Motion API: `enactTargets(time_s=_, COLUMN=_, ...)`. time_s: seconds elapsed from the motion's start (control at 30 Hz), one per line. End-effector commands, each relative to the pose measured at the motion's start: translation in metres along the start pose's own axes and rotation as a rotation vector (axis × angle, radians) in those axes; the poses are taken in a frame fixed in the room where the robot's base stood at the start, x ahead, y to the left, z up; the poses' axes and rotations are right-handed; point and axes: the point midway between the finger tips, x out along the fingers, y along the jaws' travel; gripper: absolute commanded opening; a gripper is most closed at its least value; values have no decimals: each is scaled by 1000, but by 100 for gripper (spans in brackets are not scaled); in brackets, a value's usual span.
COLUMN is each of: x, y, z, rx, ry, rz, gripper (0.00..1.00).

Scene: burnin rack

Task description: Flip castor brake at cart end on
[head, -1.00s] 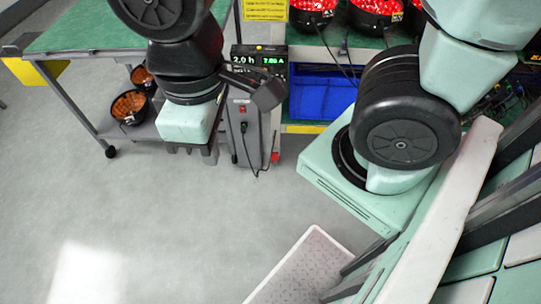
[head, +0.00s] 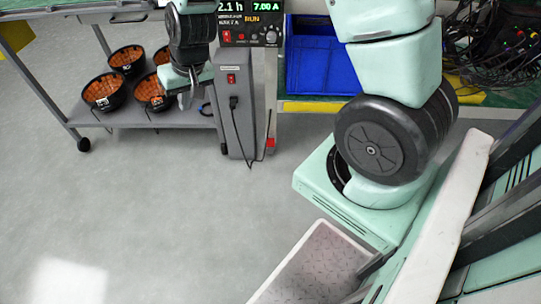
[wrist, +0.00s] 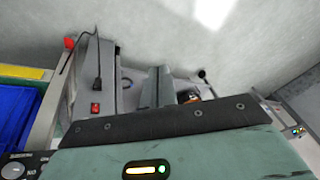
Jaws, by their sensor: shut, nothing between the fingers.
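The cart's lower shelf (head: 150,117) is at the upper left of the head view. A black castor (head: 83,144) stands on the floor at the foot of its left leg. Its brake tab is too small to make out. My gripper (head: 184,100) hangs at the shelf's right end, beside the grey power unit and well right of that castor. In the wrist view my gripper's grey fingers (wrist: 157,86) are shut with nothing between them. A small dark round thing (wrist: 203,74) shows beyond them at a bar's end; I cannot tell whether it is a castor.
Bowls with orange contents (head: 105,91) sit on the shelf. The grey power unit (head: 233,110) has a red switch and a hanging black cable. A blue bin (head: 322,55) is to its right. The floor (head: 150,210) in front is clear.

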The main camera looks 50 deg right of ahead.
Motion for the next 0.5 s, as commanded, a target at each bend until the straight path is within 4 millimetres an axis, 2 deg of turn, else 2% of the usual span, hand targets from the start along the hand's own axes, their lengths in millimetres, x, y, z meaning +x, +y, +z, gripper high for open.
enactTargets(time_s=0.03, x=50, y=32, z=-2, rx=63, ry=24, rz=26, gripper=0)
enactTargets(time_s=0.1, x=88, y=70, z=-11, rx=138, ry=63, rz=63, gripper=0)
enactTargets(time_s=0.17, x=121, y=105, z=-16, rx=203, ry=96, rz=98, gripper=0)
enactTargets(time_s=0.3, x=194, y=193, z=-17, rx=339, ry=172, rz=195, gripper=0)
enactTargets(time_s=0.4, x=238, y=254, z=-10, rx=423, ry=218, rz=270, gripper=0)
enactTargets(time_s=0.5, x=271, y=306, z=1, rx=489, ry=256, rz=338, gripper=0)
